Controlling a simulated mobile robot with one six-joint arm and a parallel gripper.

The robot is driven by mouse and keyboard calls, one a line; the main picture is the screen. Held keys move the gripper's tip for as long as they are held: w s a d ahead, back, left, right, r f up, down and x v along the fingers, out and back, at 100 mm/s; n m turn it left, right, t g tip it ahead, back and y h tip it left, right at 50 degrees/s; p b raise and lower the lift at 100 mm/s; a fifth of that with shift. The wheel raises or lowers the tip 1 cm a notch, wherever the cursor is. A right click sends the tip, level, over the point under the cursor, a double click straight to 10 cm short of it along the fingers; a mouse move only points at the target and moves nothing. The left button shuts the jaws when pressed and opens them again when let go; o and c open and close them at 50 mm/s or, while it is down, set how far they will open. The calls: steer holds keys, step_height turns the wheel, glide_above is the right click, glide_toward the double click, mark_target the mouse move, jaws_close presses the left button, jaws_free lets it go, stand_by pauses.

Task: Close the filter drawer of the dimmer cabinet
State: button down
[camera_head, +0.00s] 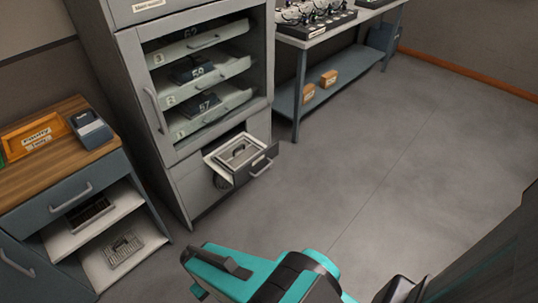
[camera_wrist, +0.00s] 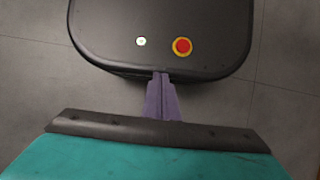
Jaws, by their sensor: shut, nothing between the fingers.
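The dimmer cabinet (camera_head: 128,70) is a tall grey unit at upper left of the head view. Its filter drawer (camera_head: 243,176), low on the front, is pulled out. The drawer has a pale rim and a bar handle (camera_head: 262,168) on its front, and a grey filter (camera_head: 239,153) lies in it. My gripper (camera_wrist: 161,78) shows in the wrist view with its purple fingers together and nothing between them. It is above my own base, away from the drawer. In the head view my teal arm is at the bottom, and the fingertips cannot be made out there.
A wooden-topped side cabinet (camera_head: 64,183) with open shelves stands left of the dimmer cabinet. An orange bin (camera_head: 35,138) sits on it. A workbench (camera_head: 325,33) with a lower shelf and two small boxes stands behind. The floor (camera_head: 360,160) in front of the drawer and to the right is clear.

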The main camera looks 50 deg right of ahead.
steer(key=w+d+r+m+t+y+b, duration=0.35)
steer(key=w+d+m, duration=0.25)
steer(key=w+d, duration=0.55)
steer(key=w+d+r+m+t+b, duration=0.1)
steer(key=w+d+r+m+t, duration=0.1)
steer(key=w+d+r, duration=0.3)
steer(key=w+d+m+t+b, duration=0.1)
steer(key=w+d+m+t, duration=0.2)
steer(key=d, duration=0.5)
steer(key=s+d+r+m+t+h+b, duration=0.1)
steer(key=d+r, duration=0.4)
steer(key=d, duration=0.5)
steer(key=s+d+r+m+t+h+b, duration=0.1)
steer(key=s+d+r+m+t+h, duration=0.1)
steer(key=d+r, duration=0.4)
steer(key=s+d+r+m+t+h+b, duration=0.1)
steer(key=s+d+r+m+t+b, duration=0.1)
steer(key=d, duration=1.2)
step_height(320, 180, up, 4)
steer(key=s+m+t, duration=0.1)
steer(key=s+m, duration=0.1)
steer(key=shift+s+d+m, duration=0.15)
steer(key=shift+d+m, duration=0.15)
steer(key=shift+f, duration=0.2)
